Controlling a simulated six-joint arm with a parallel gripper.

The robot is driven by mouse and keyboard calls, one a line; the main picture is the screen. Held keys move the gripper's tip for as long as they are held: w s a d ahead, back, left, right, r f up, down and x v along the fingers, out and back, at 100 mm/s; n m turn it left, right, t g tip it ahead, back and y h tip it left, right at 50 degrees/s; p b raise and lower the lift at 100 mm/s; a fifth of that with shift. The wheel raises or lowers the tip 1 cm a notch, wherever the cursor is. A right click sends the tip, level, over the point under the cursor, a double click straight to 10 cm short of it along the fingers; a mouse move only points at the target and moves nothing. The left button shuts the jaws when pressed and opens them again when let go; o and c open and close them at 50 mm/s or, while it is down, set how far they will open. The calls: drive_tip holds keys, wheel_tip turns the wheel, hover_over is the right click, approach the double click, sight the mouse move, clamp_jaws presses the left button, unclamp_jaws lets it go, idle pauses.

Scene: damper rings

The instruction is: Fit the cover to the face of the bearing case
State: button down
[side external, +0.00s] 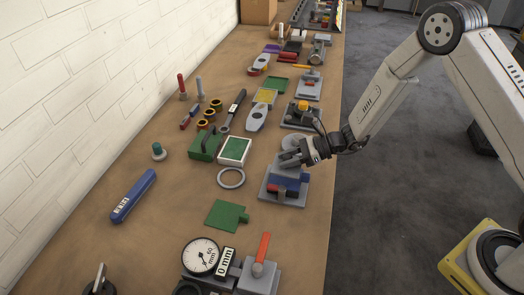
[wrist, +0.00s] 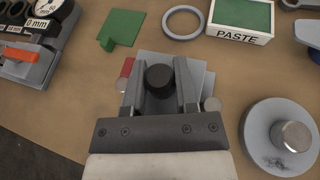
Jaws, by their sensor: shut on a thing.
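My gripper (side external: 291,158) is shut above the grey base plate (side external: 290,201) at the right side of the bench. In the wrist view, a dark round knob (wrist: 159,78) sits between the two fingers; I take it to be on the cover, whose body I cannot make out. Below the gripper, the base plate carries a blue block (side external: 288,184) and a red part (side external: 291,192), which also shows in the wrist view (wrist: 127,69); this may be the bearing case. Its face is largely hidden by the gripper in the wrist view.
A grey disc with a metal knob (wrist: 258,135) lies beside the gripper. A loose grey ring (side external: 231,187), a green plate (side external: 226,215) and a paste box (side external: 235,151) lie nearby. A dial gauge fixture (side external: 202,256) stands in front. Bare bench lies left of the ring.

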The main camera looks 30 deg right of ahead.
drive_tip(key=shift+f, duration=1.35)
idle(0.6)
drive_tip(key=shift+r, duration=0.45)
drive_tip(key=shift+r, duration=0.35)
drive_tip(key=shift+r, duration=0.25)
drive_tip(key=shift+f, duration=1)
idle(1.6)
drive_tip(key=shift+c, duration=2)
unclamp_jaws()
drive_tip(key=shift+o, duration=0.4)
drive_tip(key=shift+f, duration=0.1)
drive_tip(key=shift+s, duration=0.1)
drive_tip(key=shift+d, duration=0.1)
